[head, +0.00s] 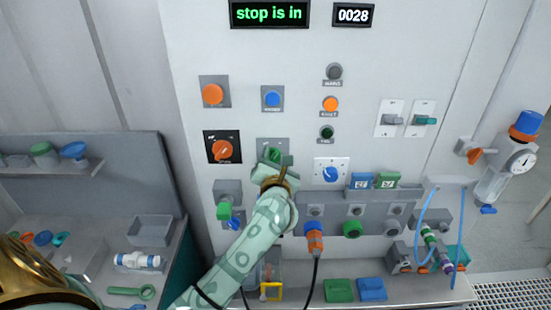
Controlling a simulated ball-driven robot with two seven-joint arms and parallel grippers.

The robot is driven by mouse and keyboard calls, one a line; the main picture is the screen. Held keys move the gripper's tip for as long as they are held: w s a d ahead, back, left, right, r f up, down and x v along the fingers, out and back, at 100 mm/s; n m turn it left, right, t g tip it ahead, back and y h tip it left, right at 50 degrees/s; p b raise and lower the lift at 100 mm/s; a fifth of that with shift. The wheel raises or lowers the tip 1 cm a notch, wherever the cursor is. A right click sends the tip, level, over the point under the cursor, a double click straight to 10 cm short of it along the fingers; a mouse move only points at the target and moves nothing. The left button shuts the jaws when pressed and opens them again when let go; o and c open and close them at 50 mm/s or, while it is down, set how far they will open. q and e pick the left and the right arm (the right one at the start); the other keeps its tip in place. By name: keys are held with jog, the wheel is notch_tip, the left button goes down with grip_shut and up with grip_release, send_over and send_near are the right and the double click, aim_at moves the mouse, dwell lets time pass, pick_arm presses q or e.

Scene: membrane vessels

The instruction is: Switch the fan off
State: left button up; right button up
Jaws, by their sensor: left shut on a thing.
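My left gripper (272,158) reaches up from the bottom of the head view to the white panel. It is shut on a green control, mostly hidden by the fingers, on a grey plate (265,144) below the blue button. No label that I can read marks the fan's switch. Two lever switches, one grey (392,119) and one green (424,120), sit on white plates to the right, well apart from the gripper. My right gripper is not in view.
Close around the gripper are an orange rotary knob (222,150), a blue button (272,99) and a blue dial (331,174). Below are an orange plug (314,240) with a black cable and a shelf with green and blue blocks. A display reads "stop is in" (269,14).

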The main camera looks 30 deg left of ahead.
pick_arm(q)
jog(key=n+b, duration=0.1)
jog(key=n, duration=0.1)
jog(key=n+b, duration=0.3)
jog(key=n, duration=0.1)
jog(key=shift+s+a+f, duration=0.15)
jog(key=shift+a, duration=0.15)
jog(key=n+b, duration=0.3)
jog(key=shift+s+a, duration=0.1)
jog(key=shift+a, duration=0.05)
jog(key=shift+s+a+n+b, duration=0.1)
jog(key=shift+a+n+b, duration=0.05)
jog(key=shift+n+b, duration=1.4)
jog(key=o, duration=1)
jog(key=shift+c, duration=0.2)
